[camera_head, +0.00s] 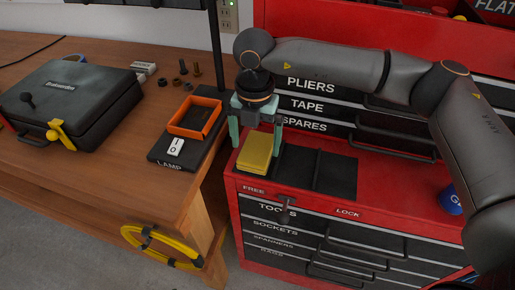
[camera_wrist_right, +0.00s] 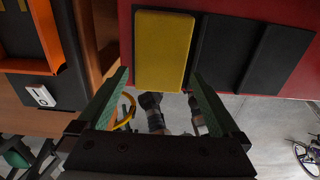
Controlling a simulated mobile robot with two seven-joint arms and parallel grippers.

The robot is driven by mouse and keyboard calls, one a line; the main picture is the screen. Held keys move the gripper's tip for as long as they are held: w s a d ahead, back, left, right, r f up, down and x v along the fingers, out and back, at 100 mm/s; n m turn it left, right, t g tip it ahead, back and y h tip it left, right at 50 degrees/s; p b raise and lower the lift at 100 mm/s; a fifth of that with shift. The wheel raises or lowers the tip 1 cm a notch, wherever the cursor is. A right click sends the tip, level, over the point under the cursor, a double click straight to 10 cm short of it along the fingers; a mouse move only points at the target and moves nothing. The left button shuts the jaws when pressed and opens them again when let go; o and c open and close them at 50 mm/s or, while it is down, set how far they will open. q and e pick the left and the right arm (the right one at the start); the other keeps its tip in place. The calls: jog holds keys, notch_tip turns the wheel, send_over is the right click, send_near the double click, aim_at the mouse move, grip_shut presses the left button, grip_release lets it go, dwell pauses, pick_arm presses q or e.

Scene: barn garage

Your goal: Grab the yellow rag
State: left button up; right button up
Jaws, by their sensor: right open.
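The yellow rag (camera_head: 254,154), a folded flat rectangle, lies at the left end of the red tool chest's top, on or beside dark panels. My right gripper (camera_head: 257,143) points down over it, with its green fingers apart on either side of the rag's far part. In the right wrist view the rag (camera_wrist_right: 163,48) lies ahead between the open fingers (camera_wrist_right: 160,80), and nothing is gripped. I cannot tell whether the fingertips touch the chest top. My left gripper is not in view.
Dark panels (camera_head: 313,171) lie right of the rag. The red tool chest (camera_head: 395,195) has drawers in front and a red cabinet behind. On the wooden bench at left are an orange tray (camera_head: 195,118), a lamp base and a black case (camera_head: 72,100). A yellow cable coil (camera_head: 160,247) hangs at its front.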

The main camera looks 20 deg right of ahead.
aim_at(258, 151)
jog(key=shift+f, duration=1.25)
jog(key=c, duration=1.1)
jog(key=shift+r, duration=0.15)
